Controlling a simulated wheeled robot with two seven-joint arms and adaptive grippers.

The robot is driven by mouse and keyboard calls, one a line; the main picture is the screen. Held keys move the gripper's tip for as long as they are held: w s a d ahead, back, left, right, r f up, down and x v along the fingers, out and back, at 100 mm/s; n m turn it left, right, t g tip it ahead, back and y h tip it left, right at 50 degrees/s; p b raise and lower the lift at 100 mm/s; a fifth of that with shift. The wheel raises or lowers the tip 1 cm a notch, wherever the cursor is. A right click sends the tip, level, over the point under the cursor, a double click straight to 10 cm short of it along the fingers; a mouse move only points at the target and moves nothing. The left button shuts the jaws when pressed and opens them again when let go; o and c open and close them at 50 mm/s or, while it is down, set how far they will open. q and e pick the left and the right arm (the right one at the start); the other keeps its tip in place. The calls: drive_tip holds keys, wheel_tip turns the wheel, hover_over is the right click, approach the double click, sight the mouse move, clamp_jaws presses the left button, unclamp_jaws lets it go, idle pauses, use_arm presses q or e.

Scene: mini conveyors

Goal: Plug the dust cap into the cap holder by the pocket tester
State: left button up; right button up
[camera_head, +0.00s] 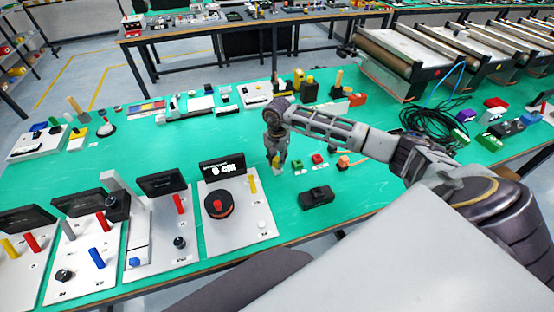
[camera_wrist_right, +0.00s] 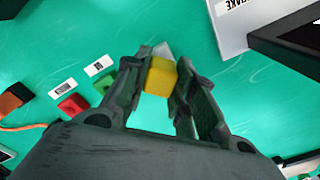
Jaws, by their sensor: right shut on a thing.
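My right gripper (camera_head: 276,155) is over the green table, with its fingers pointing down. In the right wrist view its two fingers (camera_wrist_right: 162,78) are closed around a small yellow block-like piece (camera_wrist_right: 158,76), which looks like the dust cap. I cannot clearly identify the cap holder or the pocket tester. My left gripper is not in view.
A green block (camera_head: 297,165), a red block (camera_head: 317,158) and an orange piece with a cable (camera_head: 343,162) sit right of the gripper. A black box (camera_head: 316,197) lies nearer. Panels with screens and knobs, including one with a red button (camera_head: 218,204), stand left.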

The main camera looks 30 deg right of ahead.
sight(277, 159)
drive_tip(key=shift+f+b, duration=0.6)
drive_tip(key=shift+f, duration=0.1)
drive_tip(key=o, duration=1.1)
drive_tip(key=shift+r, duration=5.95)
